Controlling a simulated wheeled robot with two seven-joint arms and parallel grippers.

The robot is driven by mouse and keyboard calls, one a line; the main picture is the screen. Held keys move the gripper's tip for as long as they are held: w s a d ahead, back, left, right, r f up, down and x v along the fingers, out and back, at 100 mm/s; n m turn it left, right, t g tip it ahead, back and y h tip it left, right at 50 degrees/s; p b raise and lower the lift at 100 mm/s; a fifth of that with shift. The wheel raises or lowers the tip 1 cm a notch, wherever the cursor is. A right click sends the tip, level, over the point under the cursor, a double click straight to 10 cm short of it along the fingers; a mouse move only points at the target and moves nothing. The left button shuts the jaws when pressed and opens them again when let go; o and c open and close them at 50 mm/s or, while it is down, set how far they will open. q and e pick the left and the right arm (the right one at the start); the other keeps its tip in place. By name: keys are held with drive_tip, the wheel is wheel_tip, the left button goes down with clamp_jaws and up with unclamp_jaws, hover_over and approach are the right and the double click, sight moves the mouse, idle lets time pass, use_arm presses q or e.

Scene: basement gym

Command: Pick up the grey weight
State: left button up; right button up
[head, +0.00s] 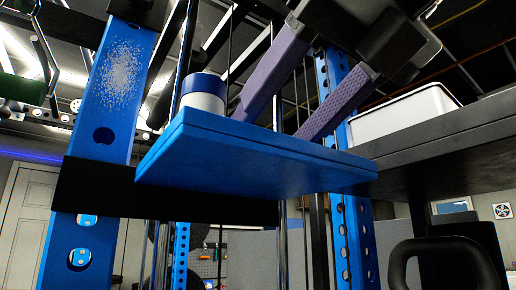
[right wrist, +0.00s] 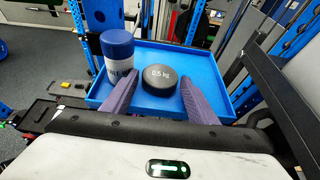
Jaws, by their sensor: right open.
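The grey weight (right wrist: 160,76) is a dark round disc marked "0.5 kg", lying on a blue tray (right wrist: 212,80) in the right wrist view. My right gripper (right wrist: 158,86) is open, with one purple finger on each side of the weight's near part. I cannot tell whether the fingers touch it. In the head view the tray (head: 250,165) is seen from below, and the right gripper (head: 272,122) reaches down to it from the upper right. The weight is hidden there. My left gripper is not in view.
A blue and white container (right wrist: 118,60) stands on the tray, left of the weight and close to the left finger. It also shows in the head view (head: 203,93). A white bin (head: 405,112) sits on a dark shelf at right. Blue rack posts (head: 105,100) stand around the tray.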

drive_tip(key=shift+x, duration=1.25)
drive_tip(key=shift+r, duration=0.1)
drive_tip(key=c, duration=1.1)
drive_tip(key=shift+r, duration=0.1)
wheel_tip(320, 180, up, 10)
